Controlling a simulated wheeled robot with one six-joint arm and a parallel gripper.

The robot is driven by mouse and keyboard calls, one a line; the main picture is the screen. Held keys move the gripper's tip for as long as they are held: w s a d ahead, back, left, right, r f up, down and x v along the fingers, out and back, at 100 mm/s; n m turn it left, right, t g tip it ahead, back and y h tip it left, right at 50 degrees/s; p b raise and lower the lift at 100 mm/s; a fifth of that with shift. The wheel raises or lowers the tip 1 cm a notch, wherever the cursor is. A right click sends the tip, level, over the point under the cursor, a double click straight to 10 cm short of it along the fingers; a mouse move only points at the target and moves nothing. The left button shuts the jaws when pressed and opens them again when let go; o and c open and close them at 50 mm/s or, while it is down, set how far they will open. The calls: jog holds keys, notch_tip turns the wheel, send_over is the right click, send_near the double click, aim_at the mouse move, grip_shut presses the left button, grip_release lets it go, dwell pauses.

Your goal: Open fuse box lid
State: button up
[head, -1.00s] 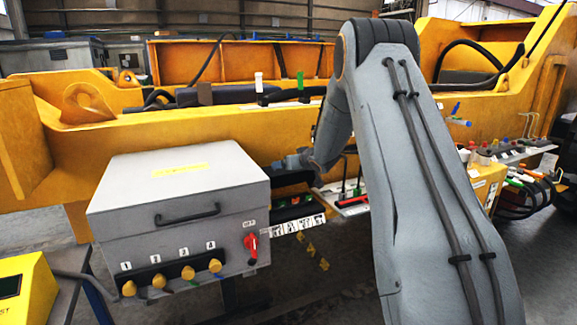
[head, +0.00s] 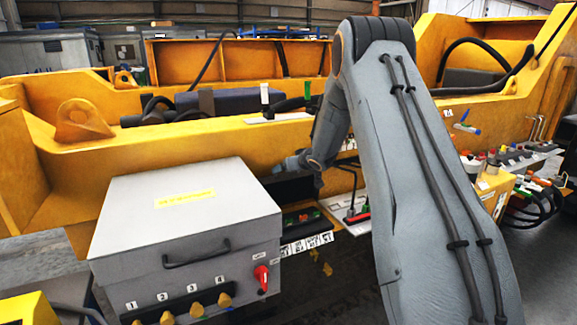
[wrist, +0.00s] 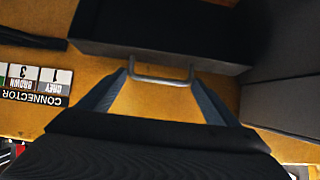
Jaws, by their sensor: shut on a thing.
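A dark, nearly black box (wrist: 165,30) with a thin grey bar handle (wrist: 160,80) fills the upper part of the wrist view. I take it for the fuse box, and its lid seam cannot be made out. My gripper (wrist: 160,76) is shut on the handle, with one finger at each end of the bar. In the head view my gripper (head: 291,164) is small and partly hidden by my arm, above the dark box (head: 290,188) beside the yellow frame. I cannot tell whether the lid is raised.
A large grey box (head: 150,220) with a handle, red switch and numbered knobs stands at left front. A connector label card (wrist: 38,84) lies near the dark box. A long yellow frame (head: 90,165) runs behind. Cables and small parts crowd the right.

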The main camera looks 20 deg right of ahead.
jog(key=shift+w+d+r, duration=0.15)
jog(key=shift+d+r, duration=0.3)
jog(key=shift+r, duration=0.1)
jog(key=o, duration=1.2)
jog(key=shift+o, duration=0.2)
jog(key=shift+d, duration=0.1)
jog(key=shift+a+f, duration=0.2)
jog(key=shift+a, duration=0.15)
jog(key=shift+a+f, duration=0.1)
jog(key=shift+s, duration=0.2)
jog(key=b+v, duration=0.2)
jog(key=v, duration=0.5)
jog(key=shift+s+r, duration=0.2)
jog(key=shift+s, duration=0.05)
